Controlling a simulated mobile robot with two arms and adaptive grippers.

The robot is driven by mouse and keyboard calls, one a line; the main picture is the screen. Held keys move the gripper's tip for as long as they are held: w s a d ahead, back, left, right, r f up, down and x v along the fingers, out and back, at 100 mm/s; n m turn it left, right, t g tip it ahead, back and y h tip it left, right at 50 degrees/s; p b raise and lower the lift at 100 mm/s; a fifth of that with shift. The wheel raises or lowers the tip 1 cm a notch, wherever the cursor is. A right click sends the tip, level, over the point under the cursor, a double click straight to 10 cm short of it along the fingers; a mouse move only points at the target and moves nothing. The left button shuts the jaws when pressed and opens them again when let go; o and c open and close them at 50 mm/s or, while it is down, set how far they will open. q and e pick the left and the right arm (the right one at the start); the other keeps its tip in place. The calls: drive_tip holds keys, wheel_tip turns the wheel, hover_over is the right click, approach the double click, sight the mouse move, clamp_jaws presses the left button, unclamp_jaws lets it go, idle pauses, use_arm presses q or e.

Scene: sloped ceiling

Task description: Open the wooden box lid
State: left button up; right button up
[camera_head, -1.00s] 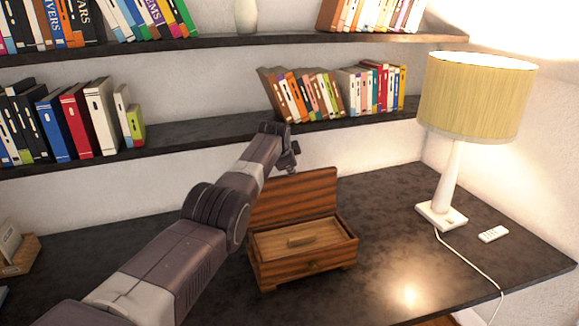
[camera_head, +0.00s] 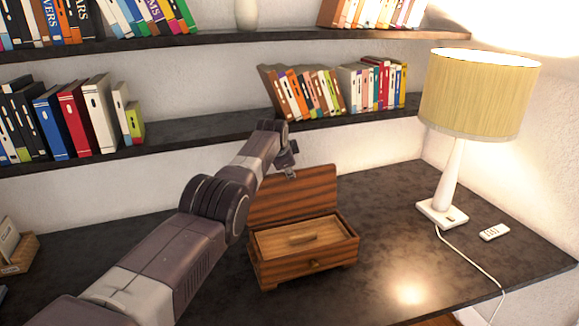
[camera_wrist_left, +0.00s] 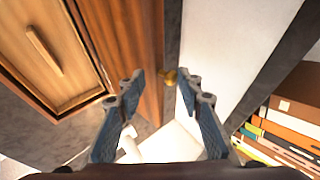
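The wooden box (camera_head: 307,271) stands on the dark desk. Its striped lid (camera_head: 300,195) is raised and stands roughly upright at the back, leaving the inner panel with its small handle (camera_head: 302,239) exposed. My left gripper (camera_head: 288,168) is by the lid's top left, partly hidden by my arm. In the left wrist view, the left gripper (camera_wrist_left: 160,82) has its fingers spread apart. One finger overlaps the lid (camera_wrist_left: 138,45) in the picture; contact cannot be told. The inner panel (camera_wrist_left: 58,50) shows at left. My right gripper is not in view.
A lamp (camera_head: 452,180) with a cord and a remote (camera_head: 494,233) stand to the right. Shelves of books (camera_head: 310,95) hang above and behind the box. A small wooden holder (camera_head: 18,253) is at far left.

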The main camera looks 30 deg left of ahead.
use_arm(q)
drive_tip(key=shift+d+r, duration=0.1)
drive_tip(key=shift+r, duration=0.35)
drive_tip(key=v, duration=1.1)
drive_tip(key=shift+s, duration=0.3)
idle(0.6)
